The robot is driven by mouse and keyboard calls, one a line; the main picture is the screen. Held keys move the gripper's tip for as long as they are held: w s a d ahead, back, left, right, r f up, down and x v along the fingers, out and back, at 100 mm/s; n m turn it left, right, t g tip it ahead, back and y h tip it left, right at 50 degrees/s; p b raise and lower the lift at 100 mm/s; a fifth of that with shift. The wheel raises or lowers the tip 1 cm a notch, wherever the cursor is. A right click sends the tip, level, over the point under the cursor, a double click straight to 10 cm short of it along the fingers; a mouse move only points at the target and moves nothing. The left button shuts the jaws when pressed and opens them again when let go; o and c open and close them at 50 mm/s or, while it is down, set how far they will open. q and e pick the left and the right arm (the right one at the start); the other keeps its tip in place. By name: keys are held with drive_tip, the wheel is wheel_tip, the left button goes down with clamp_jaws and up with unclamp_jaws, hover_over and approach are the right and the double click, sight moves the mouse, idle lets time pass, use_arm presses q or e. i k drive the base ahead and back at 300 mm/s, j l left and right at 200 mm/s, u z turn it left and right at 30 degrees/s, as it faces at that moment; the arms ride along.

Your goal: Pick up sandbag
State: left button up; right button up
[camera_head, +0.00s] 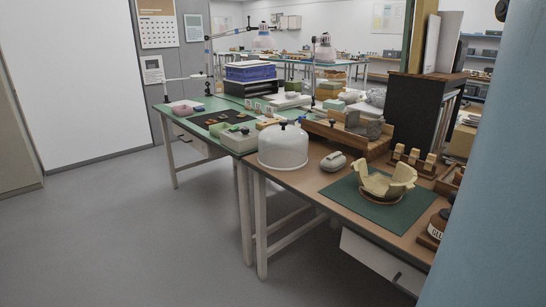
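A small pale grey, rounded pouch-like object, which looks like the sandbag (333,161), lies on the brown tabletop (300,185). It sits between a white dome-shaped cover (283,147) on its left and a green mat (350,199) on its right, apart from both. A partly assembled cream pottery vessel (386,183) stands on a ring-like support on the mat, with a broken, uneven rim. Neither of my grippers is in view.
A wooden tray (330,137) with grey blocks stands behind the pouch. A blue surface (495,190) fills the right edge. The grey floor (130,230) at left is clear.

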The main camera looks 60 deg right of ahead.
sight(336, 162)
drive_tip(key=z, duration=2.25)
drive_tip(key=i+j+z, duration=0.1)
drive_tip(key=j, duration=0.05)
